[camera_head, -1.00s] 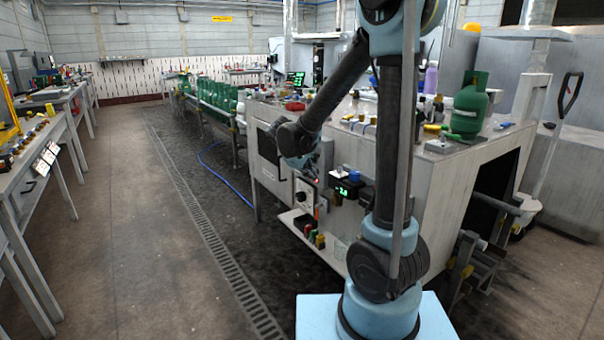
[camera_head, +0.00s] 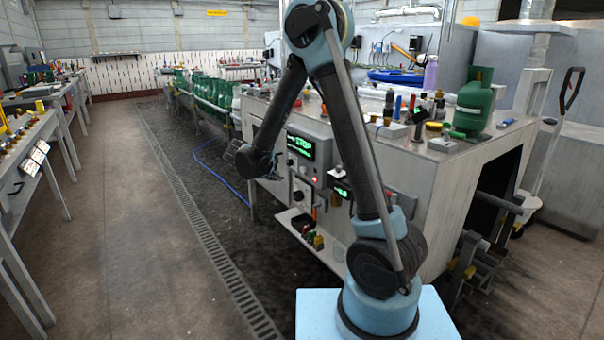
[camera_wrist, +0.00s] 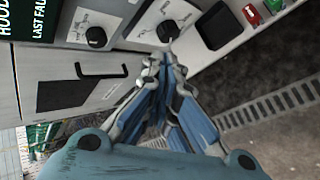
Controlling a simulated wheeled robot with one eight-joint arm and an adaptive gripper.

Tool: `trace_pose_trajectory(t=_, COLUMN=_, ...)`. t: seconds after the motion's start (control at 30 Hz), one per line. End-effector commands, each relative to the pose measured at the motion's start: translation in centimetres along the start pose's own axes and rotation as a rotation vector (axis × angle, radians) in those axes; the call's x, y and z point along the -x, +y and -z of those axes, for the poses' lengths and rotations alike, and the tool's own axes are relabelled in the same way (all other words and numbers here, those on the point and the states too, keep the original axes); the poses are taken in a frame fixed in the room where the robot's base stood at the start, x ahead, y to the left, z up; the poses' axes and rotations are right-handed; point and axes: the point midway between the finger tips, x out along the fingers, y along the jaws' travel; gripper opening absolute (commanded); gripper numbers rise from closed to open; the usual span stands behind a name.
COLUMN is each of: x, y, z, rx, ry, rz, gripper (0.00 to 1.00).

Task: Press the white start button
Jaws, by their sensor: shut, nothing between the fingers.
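My gripper (camera_wrist: 160,72) is in the middle of the wrist view, fingers together and empty. Its tips lie in front of the panel, near the right-hand black knob (camera_wrist: 167,31); I cannot tell whether they touch it. A second black knob (camera_wrist: 96,36) is to the left, on a white dial plate. My arm's end hangs left of this panel. I cannot make out a white start button in either view.
Red (camera_wrist: 252,14) and green (camera_wrist: 274,5) items are at the upper right. A green gas cylinder (camera_head: 474,105) stands on the bench. The aisle to the left is clear.

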Motion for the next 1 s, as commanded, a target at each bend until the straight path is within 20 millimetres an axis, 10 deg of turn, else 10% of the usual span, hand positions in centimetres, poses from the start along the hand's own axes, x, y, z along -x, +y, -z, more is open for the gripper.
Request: trace_pose_trajectory(t=1.0, x=-5.7, y=4.2, z=-4.2, rx=0.001, ry=0.002, rz=0.000, gripper=0.00)
